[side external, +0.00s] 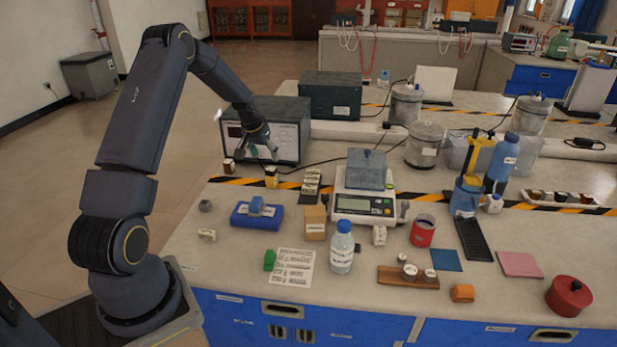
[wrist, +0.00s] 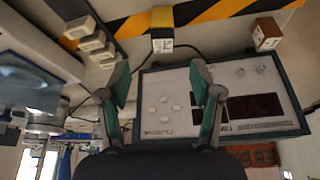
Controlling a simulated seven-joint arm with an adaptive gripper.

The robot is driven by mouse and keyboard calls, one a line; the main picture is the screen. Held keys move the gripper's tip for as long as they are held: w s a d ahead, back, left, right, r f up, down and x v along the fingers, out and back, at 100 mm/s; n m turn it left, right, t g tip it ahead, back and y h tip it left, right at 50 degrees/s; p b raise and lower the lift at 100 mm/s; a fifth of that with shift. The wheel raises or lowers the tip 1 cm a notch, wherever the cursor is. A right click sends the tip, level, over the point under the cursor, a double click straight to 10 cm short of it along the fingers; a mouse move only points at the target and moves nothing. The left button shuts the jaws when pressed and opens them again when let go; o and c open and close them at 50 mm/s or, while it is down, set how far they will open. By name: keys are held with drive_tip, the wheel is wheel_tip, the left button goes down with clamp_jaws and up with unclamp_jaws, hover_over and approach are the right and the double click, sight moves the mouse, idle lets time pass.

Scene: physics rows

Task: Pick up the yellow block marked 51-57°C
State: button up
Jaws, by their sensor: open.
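A small yellow block (side external: 271,176) with a dark band stands on the bench by the black-and-yellow striped tape. In the wrist view the yellow block (wrist: 162,20) is near the top middle, with a white label face whose text is too small to read. My gripper (side external: 264,152) is open and empty, above and behind the block, in front of the grey instrument's face. In the wrist view my gripper (wrist: 160,82) has its fingers spread, with the block beyond the fingertips and not between them.
A brown block with a white label (side external: 229,165) stands left of the yellow one. A row of pale blocks (side external: 311,182) is to its right. The grey instrument (side external: 285,124) stands close behind. A blue box (side external: 243,218) and a balance (side external: 352,206) are nearer the front.

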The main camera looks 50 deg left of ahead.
sight(271, 170)
drive_tip(key=x, duration=0.8)
drive_tip(key=shift+s+x, duration=0.1)
drive_tip(key=shift+x, duration=1.25)
drive_tip(key=shift+s+x, duration=0.15)
drive_tip(key=shift+x, duration=1.2)
drive_tip(key=shift+a, duration=0.2)
drive_tip(key=shift+c, duration=0.4)
clamp_jaws()
